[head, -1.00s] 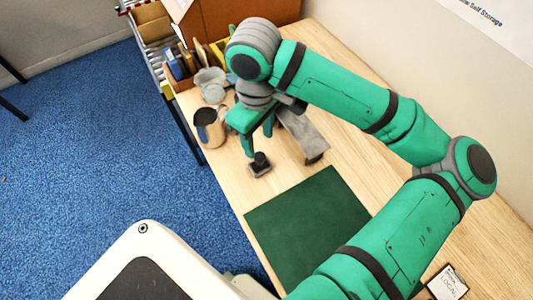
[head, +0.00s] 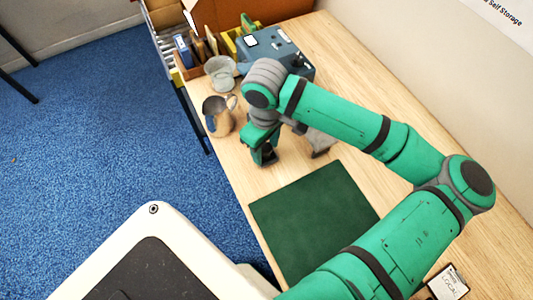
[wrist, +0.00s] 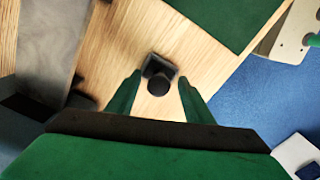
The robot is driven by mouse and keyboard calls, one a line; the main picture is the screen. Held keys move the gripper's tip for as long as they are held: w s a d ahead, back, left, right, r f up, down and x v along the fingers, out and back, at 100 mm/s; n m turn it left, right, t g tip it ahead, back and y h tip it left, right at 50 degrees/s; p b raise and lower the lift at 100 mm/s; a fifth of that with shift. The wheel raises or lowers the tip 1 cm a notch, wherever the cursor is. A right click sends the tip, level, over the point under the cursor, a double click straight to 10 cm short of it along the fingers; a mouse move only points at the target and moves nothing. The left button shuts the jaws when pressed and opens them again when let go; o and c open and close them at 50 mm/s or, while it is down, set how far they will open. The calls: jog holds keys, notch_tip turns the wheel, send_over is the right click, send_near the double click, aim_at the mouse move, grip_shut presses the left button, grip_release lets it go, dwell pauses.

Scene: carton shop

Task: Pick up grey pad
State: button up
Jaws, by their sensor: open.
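A small dark grey square pad with a round black knob on top (wrist: 158,66) sits on the wooden table. In the wrist view it lies between and just beyond my gripper's fingertips (wrist: 160,88). My gripper is open, with a green finger on each side and clear gaps to the pad. In the head view my gripper (head: 265,153) points down just above the table, and its fingers partly hide the pad. I cannot tell whether either finger touches it.
A dark green mat (head: 315,217) lies in front of the gripper. A long grey object (head: 322,141) is close behind it. A metal jug (head: 218,117), a glass cup (head: 220,73) and a blue-grey machine (head: 276,52) stand farther back. The table's left edge is near.

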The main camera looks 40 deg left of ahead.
jog(key=c, duration=1.1)
jog(key=shift+w+d, duration=0.1)
jog(key=shift+w, duration=0.05)
jog(key=shift+c, duration=0.2)
jog(key=shift+r, duration=0.1)
